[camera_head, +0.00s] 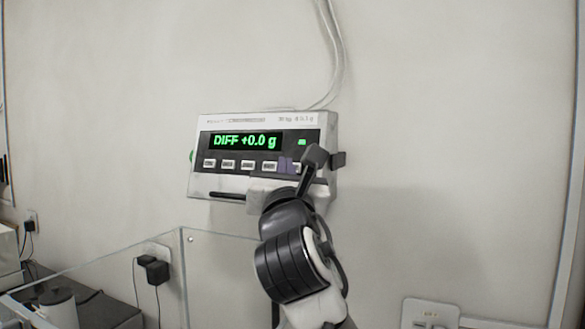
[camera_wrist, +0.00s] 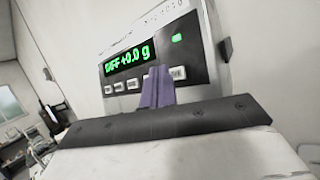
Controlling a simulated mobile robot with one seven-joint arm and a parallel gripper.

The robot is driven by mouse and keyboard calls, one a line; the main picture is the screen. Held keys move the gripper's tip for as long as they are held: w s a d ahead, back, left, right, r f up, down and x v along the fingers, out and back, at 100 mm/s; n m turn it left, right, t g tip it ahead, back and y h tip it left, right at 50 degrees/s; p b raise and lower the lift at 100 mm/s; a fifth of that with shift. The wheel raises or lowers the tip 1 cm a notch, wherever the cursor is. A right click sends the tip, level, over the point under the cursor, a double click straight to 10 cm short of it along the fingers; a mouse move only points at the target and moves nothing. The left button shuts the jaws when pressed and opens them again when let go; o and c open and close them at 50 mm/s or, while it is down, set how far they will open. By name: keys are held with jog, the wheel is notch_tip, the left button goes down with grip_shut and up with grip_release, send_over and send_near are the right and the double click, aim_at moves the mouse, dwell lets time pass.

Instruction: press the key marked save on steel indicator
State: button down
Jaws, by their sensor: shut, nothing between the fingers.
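The steel indicator (camera_head: 318,124) is on the wall, its green display reading "DIFF +0.0 g". It also shows in the wrist view (camera_wrist: 205,45). A row of pale keys runs below the display. The rightmost key (camera_wrist: 178,73) shows only the end of its label, "VE", in the wrist view; my fingers cover its left part. My gripper (camera_wrist: 158,70) is shut and empty, its purple fingertips in front of the right end of the key row. In the head view my gripper (camera_head: 286,164) overlaps that end too. I cannot tell whether the fingertips touch the panel.
Cables (camera_head: 335,60) run up the wall above the indicator. A clear panel (camera_head: 212,270) stands below left, with a dark counter (camera_head: 110,312) and a white container (camera_head: 57,308) behind it. A wall socket plate (camera_head: 430,313) is at lower right. The wall around the indicator is bare.

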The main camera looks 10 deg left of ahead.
jog(key=shift+w, duration=0.1)
dwell(0.6)
jog(key=shift+w+d+f, duration=0.1)
jog(key=shift+w+f, duration=0.05)
jog(key=shift+w, duration=0.15)
jog(key=shift+w+f, duration=0.1)
jog(key=shift+w, duration=0.25)
dwell(0.6)
jog(key=shift+s+r, duration=0.2)
jog(key=shift+s, duration=0.55)
jog(key=s, duration=0.1)
jog(key=s+r, duration=0.1)
jog(key=s, duration=0.1)
jog(key=s+a+p, duration=0.1)
jog(key=shift+s+r, duration=0.2)
jog(key=shift+s, duration=0.15)
